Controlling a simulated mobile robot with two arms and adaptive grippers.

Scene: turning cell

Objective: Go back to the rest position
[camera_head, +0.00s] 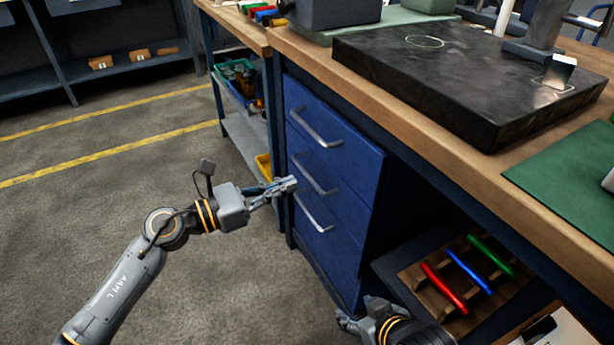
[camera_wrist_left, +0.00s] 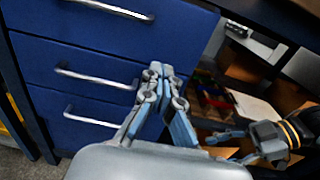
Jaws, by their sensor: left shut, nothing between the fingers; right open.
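My left gripper (camera_head: 283,187) is in front of the blue drawer unit (camera_head: 350,148) in the head view. Its fingers are together with nothing between them, and it also shows in the left wrist view (camera_wrist_left: 160,75). The drawer unit has three drawers with silver handles, and all three look closed. In the head view the fingers appear near the middle handle (camera_head: 318,176); I cannot tell if they touch it. My right gripper (camera_head: 345,320) is low at the bottom of the head view, with its fingers apart and empty. It also shows in the left wrist view (camera_wrist_left: 228,137).
A workbench with a wooden top (camera_head: 412,115) carries a black plate (camera_head: 470,75) and a green mat (camera_head: 575,180). Below, a shelf holds a wooden rack (camera_head: 420,283) with red, blue and green handles. The floor (camera_head: 120,230) at the left is free.

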